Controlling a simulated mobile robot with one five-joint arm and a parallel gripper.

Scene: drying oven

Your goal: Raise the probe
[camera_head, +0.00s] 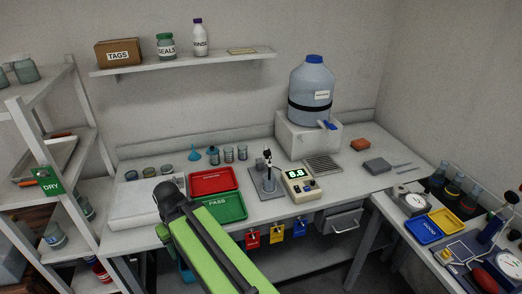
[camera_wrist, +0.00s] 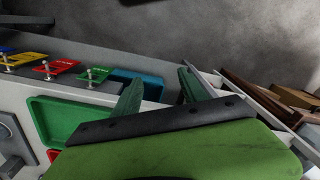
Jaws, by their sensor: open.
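The probe (camera_head: 267,158) is a thin dark piece on a small upright stand (camera_head: 268,183) with a grey base, at the middle of the bench in the head view. A cream meter (camera_head: 299,184) with a lit display stands just right of it. Whether the probe's tip touches anything is too small to tell. My gripper (camera_wrist: 160,90) shows in the wrist view as two green fingers spread apart with nothing between them. Its fingers cannot be made out in the head view, where my green arm reaches up at the lower middle, left of the stand.
A red tray (camera_head: 213,180) and a green PASS tray (camera_head: 220,208) lie left of the stand. A large blue-capped bottle (camera_head: 311,88) stands on a white block behind. Coloured tags (camera_head: 276,235) hang at the bench's front edge. A shelf rack (camera_head: 60,180) stands at left.

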